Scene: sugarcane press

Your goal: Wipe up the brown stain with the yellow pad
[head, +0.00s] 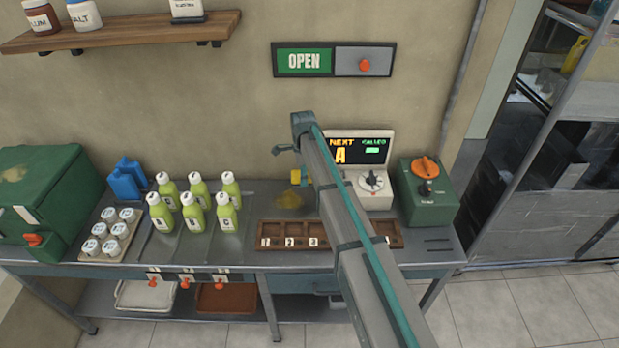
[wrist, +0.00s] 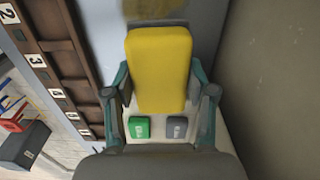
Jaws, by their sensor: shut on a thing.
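The yellow pad (wrist: 158,70) is held between the two fingers of my gripper (wrist: 160,92) in the wrist view. In the head view only a small bit of the pad (head: 295,177) shows beside my arm, which hides most of the gripper. The brown stain (head: 288,199) is a yellowish-brown patch on the grey counter, just below and left of the pad in the head view. Part of the stain (wrist: 148,8) also shows at the top of the wrist view, beyond the pad's far end. I cannot tell whether the pad touches the counter.
A numbered wooden tray (head: 330,224) lies at the counter's front, also at left in the wrist view (wrist: 45,30). Several green bottles (head: 197,201) stand left of the stain. A display machine (head: 371,192) and a green box (head: 424,205) stand to the right.

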